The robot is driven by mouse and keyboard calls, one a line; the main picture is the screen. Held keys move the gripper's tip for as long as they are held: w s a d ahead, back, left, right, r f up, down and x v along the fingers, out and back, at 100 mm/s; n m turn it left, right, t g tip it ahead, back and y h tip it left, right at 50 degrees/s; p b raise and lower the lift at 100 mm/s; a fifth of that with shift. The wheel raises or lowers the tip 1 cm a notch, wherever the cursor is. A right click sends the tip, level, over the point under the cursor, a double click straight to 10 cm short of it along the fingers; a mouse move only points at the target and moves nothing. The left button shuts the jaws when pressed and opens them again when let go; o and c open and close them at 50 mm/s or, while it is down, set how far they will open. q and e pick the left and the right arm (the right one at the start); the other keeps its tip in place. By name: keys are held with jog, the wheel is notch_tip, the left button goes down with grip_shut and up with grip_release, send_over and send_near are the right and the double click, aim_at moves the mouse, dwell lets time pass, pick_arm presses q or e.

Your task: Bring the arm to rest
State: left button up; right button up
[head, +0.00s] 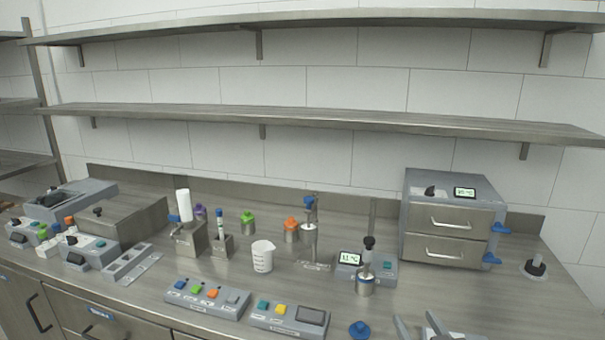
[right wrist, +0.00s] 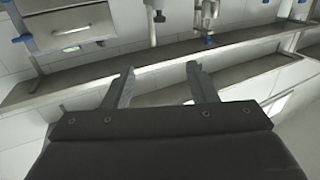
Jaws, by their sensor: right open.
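My right gripper (head: 420,328) shows at the bottom right of the head view, at the front edge of the counter. In the right wrist view (right wrist: 160,88) its two fingers are spread apart with nothing between them. It touches nothing that I can see. The steel counter (head: 215,270) lies beyond it. My left gripper is not in the head view.
A blue knob (head: 359,329) lies just left of my right gripper. Button panels (head: 208,298) line the front. Shelves (head: 320,115) hang above.

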jog(key=s+d+f+g+h, duration=0.1)
jog(key=s+d+f+g, duration=0.25)
jog(key=s+f, duration=0.4)
jog(key=s+d+f+g+h, duration=0.1)
jog(key=s+d+f+g, duration=0.1)
jog(key=s+f+g, duration=0.45)
jog(key=s+d+f+m+g+h, duration=0.1)
jog(key=s+d+f+g, duration=0.15)
jog(key=s, duration=0.65)
jog(key=s+d+f+m+g+h, duration=0.15)
jog(key=s+f, duration=0.25)
jog(key=s, duration=0.5)
notch_tip(320, 180, down, 24)
jog(key=w+g+y, duration=0.1)
jog(key=g, duration=0.1)
jog(key=s+f, duration=1.5)
jog(key=f, duration=0.1)
jog(key=shift+a+n+g+y, duration=0.25)
jog(key=shift+n+g+y, duration=0.1)
jog(key=shift+g, duration=0.05)
